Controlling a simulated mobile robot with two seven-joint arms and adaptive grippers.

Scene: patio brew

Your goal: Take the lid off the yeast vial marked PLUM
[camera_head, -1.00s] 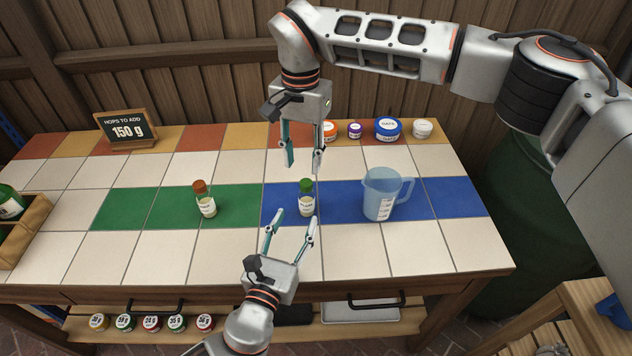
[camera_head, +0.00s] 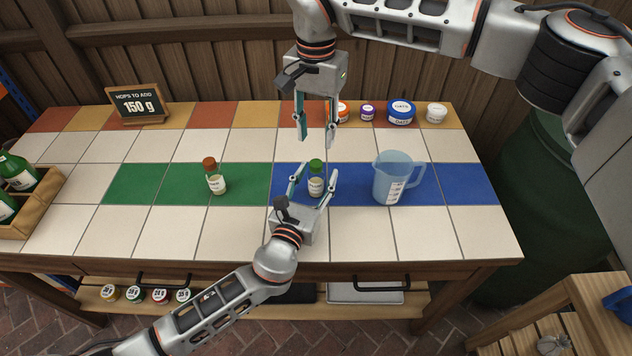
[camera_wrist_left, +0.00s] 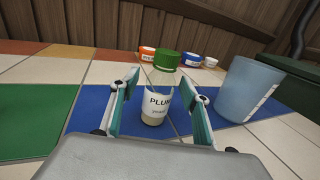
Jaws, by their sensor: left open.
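The PLUM yeast vial (camera_head: 316,184) stands upright on the blue tiles, with its green lid (camera_head: 316,163) on. In the left wrist view the vial (camera_wrist_left: 156,104) shows its PLUM label, and the green lid (camera_wrist_left: 167,60) sits above the finger tops. My left gripper (camera_head: 314,177) is open, its fingers on either side of the vial; I cannot tell whether they touch it. My right gripper (camera_head: 316,139) is above and behind the vial, pointing down, its fingers apart and empty.
A blue measuring jug (camera_head: 391,180) stands close to the right of the vial. Another vial with a red-brown lid (camera_head: 215,178) stands on the green tiles. Several tubs, one an oats tub (camera_head: 401,112), line the back. A bottle crate (camera_head: 42,204) is at the left.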

